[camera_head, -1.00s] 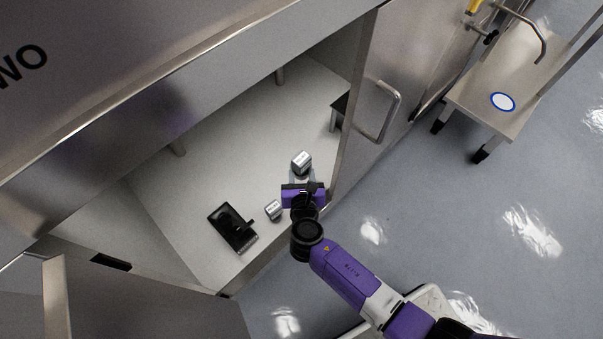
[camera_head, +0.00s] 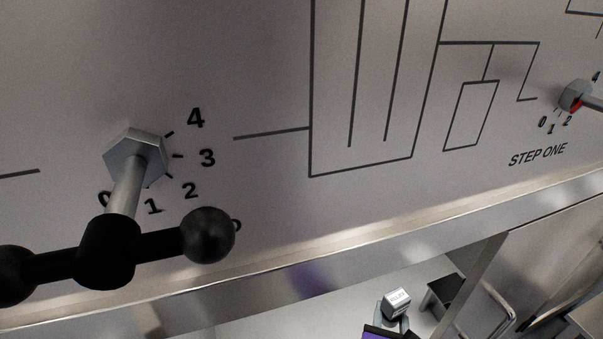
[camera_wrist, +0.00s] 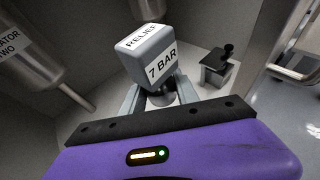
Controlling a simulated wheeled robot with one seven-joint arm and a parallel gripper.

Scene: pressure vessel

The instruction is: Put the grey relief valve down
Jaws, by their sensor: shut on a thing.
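The grey relief valve (camera_wrist: 148,52) is a block with rounded edges, marked "RELIEF" and "7 BAR", with a darker stem below. My gripper (camera_wrist: 162,98) is shut on it, with a finger on each side below the block. The stem's lower end is hidden by my gripper, so I cannot tell whether the valve touches the floor below. In the head view the valve (camera_head: 397,302) shows at the bottom, inside the cabinet, above my gripper (camera_head: 392,325), which is partly cut off.
A small stand with a black top (camera_wrist: 217,62) is right of the valve; it also shows in the head view (camera_head: 443,293). A metal cylinder (camera_wrist: 45,58) hangs at left. A door handle (camera_wrist: 290,62) is at right. A black-handled valve (camera_head: 108,250) fills the head view's left.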

